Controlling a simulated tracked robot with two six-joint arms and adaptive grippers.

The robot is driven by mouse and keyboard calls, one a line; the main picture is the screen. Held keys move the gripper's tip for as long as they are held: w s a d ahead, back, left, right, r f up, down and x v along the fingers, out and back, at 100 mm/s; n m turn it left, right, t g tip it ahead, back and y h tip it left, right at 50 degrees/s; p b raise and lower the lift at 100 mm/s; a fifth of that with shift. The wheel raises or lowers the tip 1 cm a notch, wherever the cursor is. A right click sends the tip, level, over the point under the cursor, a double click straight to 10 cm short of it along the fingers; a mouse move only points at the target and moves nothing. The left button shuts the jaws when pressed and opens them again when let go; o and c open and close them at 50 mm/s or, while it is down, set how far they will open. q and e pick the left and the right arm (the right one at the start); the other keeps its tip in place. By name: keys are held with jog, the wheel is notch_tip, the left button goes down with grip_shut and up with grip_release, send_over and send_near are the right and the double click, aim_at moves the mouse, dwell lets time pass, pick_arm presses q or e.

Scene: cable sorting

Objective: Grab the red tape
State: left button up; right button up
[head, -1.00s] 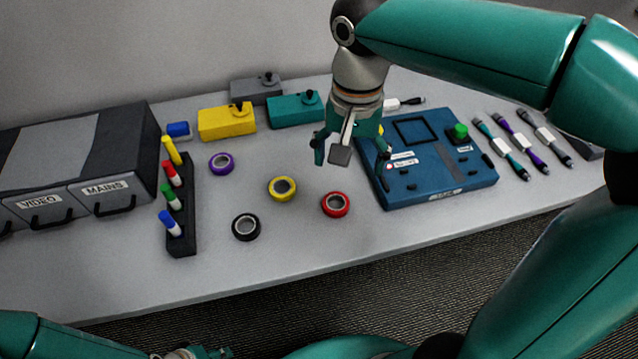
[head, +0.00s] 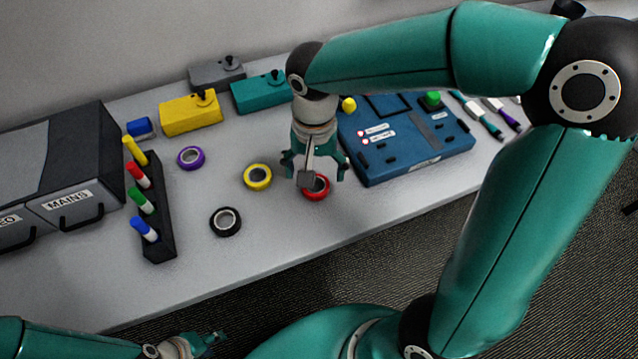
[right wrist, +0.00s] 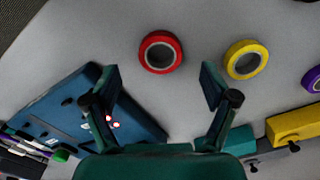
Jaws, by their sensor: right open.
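The red tape (head: 318,197) is a roll lying flat on the grey table. In the head view my right gripper (head: 315,172), on the arm from the right, hangs over it pointing down and hides its upper part. In the right wrist view the red tape (right wrist: 160,35) shows whole, ahead of the space between the fingertips of my right gripper (right wrist: 160,80). That gripper is open, with nothing between its fingers. My left gripper (head: 217,341) is low at the bottom edge, far from the tape; its fingers are too small to read.
A yellow tape (head: 258,187) lies just left of the red one. A black tape (head: 225,233) and purple tape (head: 190,167) lie farther left. A blue panel box (head: 400,162) stands close on the right. The table in front of the red tape is clear.

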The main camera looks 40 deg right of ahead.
aim_at(316, 190)
jog(key=f, duration=0.5)
jog(key=shift+w+d+f, duration=0.1)
jog(key=shift+w+d, duration=0.1)
jog(key=shift+d, duration=0.05)
jog(key=c, duration=1.1)
jog(key=shift+c, duration=0.2)
